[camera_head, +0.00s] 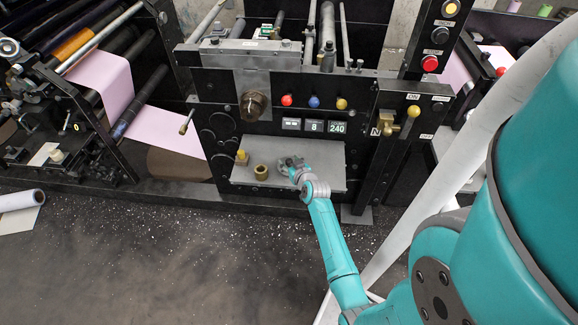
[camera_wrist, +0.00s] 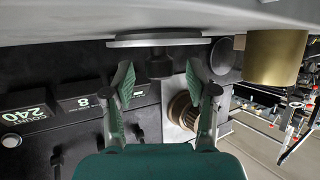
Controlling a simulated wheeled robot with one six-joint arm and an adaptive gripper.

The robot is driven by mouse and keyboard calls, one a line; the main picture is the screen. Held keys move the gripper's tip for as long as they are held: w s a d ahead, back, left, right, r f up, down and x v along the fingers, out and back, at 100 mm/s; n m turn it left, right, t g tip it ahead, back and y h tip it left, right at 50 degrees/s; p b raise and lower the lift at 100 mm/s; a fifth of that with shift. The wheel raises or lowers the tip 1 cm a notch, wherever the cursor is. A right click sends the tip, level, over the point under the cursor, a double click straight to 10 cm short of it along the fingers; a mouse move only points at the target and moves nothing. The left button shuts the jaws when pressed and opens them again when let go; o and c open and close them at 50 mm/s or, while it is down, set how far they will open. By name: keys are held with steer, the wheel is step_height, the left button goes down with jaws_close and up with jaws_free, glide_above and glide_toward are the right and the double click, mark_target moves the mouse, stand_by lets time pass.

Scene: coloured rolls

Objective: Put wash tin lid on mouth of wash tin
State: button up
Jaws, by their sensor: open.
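The wash tin (camera_head: 261,172) is a small open brass cylinder standing upright on the grey shelf (camera_head: 320,178). It also shows in the wrist view (camera_wrist: 275,57), where the picture is upside down. What looks like the wash tin lid (camera_wrist: 155,40) is a flat grey disc with a dark knob, lying on the shelf to the right of the tin in the head view. My gripper (camera_head: 291,163) is open at the lid. In the wrist view its green-padded fingers (camera_wrist: 160,78) stand on either side of the knob, with gaps between. In the head view the gripper partly hides the lid.
A yellow brass piece (camera_head: 242,157) stands just left of the tin. Behind the shelf rises a black panel with a brown ridged hub (camera_head: 253,104), coloured knobs and number displays (camera_head: 337,127). A brass valve (camera_head: 386,124) is on the right.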

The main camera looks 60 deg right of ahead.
steer(key=shift+w+d+f, duration=0.25)
steer(key=shift+w+d, duration=0.15)
steer(key=shift+w, duration=0.1)
jaws_close()
